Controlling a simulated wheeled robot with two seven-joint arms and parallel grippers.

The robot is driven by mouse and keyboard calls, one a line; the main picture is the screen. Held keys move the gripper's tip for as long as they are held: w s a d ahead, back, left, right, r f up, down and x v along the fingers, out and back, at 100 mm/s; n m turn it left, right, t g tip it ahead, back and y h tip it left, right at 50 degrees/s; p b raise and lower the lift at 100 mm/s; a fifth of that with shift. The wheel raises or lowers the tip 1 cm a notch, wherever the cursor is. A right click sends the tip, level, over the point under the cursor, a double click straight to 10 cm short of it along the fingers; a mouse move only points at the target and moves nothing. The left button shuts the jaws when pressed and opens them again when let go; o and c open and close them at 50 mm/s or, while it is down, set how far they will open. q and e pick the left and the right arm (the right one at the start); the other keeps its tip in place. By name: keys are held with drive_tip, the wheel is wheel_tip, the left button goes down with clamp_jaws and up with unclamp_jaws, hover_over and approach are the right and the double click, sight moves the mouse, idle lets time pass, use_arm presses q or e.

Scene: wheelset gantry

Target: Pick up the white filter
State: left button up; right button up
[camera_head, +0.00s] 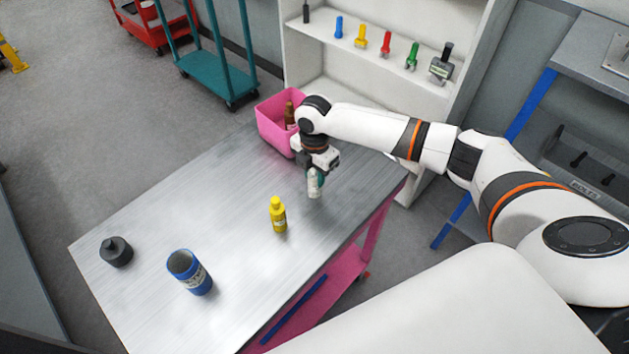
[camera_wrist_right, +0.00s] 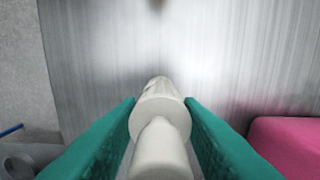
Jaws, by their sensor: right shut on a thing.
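The white filter (camera_head: 314,184) is at the back part of the metal table (camera_head: 190,215), below my right wrist. In the right wrist view the white filter (camera_wrist_right: 160,150) is between the two green fingers. My right gripper (camera_head: 316,177) is shut on it, with the fingers at its sides. The lower end of the filter is close to the tabletop; I cannot tell whether it touches. My left gripper is not in view.
A yellow bottle (camera_head: 278,215), a blue can (camera_head: 189,272) and a black object (camera_head: 116,251) stand on the table. A pink bin (camera_head: 273,125) holding a brown bottle (camera_head: 290,115) is at the back. A white shelf (camera_head: 340,58) stands behind.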

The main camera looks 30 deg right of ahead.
drive_tip(key=r+b, duration=0.1)
drive_tip(key=r, duration=0.9)
drive_tip(key=shift+a+b, duration=0.2)
drive_tip(key=shift+b, duration=0.1)
drive_tip(key=s+a+r+p, duration=0.2)
drive_tip(key=s+a+p, duration=0.1)
drive_tip(key=a, duration=0.8)
drive_tip(key=s+a+r+p, duration=0.3)
drive_tip(key=a+p, duration=0.2)
drive_tip(key=a, duration=0.6)
drive_tip(key=s+a+r+p, duration=0.2)
drive_tip(key=s+a+p, duration=0.2)
drive_tip(key=a, duration=0.8)
drive_tip(key=shift+r, duration=0.4)
wheel_tip(320, 180, down, 9)
drive_tip(key=b, duration=0.3)
drive_tip(key=shift+b, duration=0.3)
drive_tip(key=shift+f+b, duration=0.35)
drive_tip(key=shift+f, duration=0.4)
idle(0.3)
